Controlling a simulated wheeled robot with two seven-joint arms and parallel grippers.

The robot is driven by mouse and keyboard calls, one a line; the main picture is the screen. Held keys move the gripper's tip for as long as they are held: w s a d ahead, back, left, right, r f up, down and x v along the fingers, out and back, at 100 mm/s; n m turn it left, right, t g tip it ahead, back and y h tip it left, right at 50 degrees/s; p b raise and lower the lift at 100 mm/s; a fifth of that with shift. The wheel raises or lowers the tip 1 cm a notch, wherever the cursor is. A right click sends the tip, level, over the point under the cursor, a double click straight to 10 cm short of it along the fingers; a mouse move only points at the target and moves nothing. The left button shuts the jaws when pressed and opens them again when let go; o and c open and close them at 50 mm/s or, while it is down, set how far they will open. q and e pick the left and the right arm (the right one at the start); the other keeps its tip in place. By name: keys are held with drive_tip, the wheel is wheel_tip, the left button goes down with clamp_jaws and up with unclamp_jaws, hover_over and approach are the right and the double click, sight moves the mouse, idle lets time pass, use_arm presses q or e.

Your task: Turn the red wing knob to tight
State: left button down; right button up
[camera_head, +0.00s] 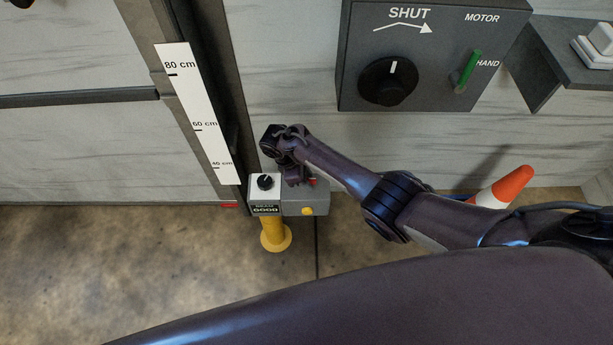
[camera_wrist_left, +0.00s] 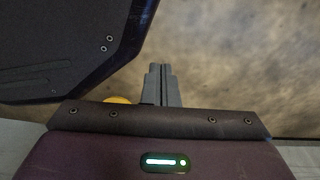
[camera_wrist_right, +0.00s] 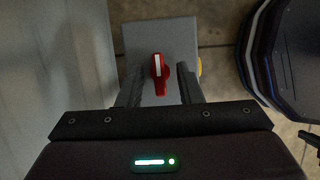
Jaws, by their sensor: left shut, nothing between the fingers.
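The red wing knob (camera_wrist_right: 158,68) with a white stripe sits on the light grey box in the right wrist view. Its wing and stripe run nearly up and down there. Only a bit of red (camera_head: 312,181) shows in the head view, beside my arm. My right gripper (camera_wrist_right: 159,88) is open, with one finger on each side of the knob and gaps between. In the head view the right gripper (camera_head: 289,173) hangs over the box, its fingers mostly hidden. My left gripper (camera_wrist_left: 162,68) is shut and empty over blurred floor in the left wrist view; the head view does not show it.
The grey box (camera_head: 304,207) has a yellow button (camera_head: 307,211), a black dial (camera_head: 265,182) and a yellow post (camera_head: 275,236). Above hangs a dark panel (camera_head: 440,92) with a black knob and green lever.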

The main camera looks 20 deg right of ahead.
use_arm(q)
drive_tip(key=shift+s, duration=0.2)
use_arm(e)
drive_tip(key=shift+r, duration=0.15)
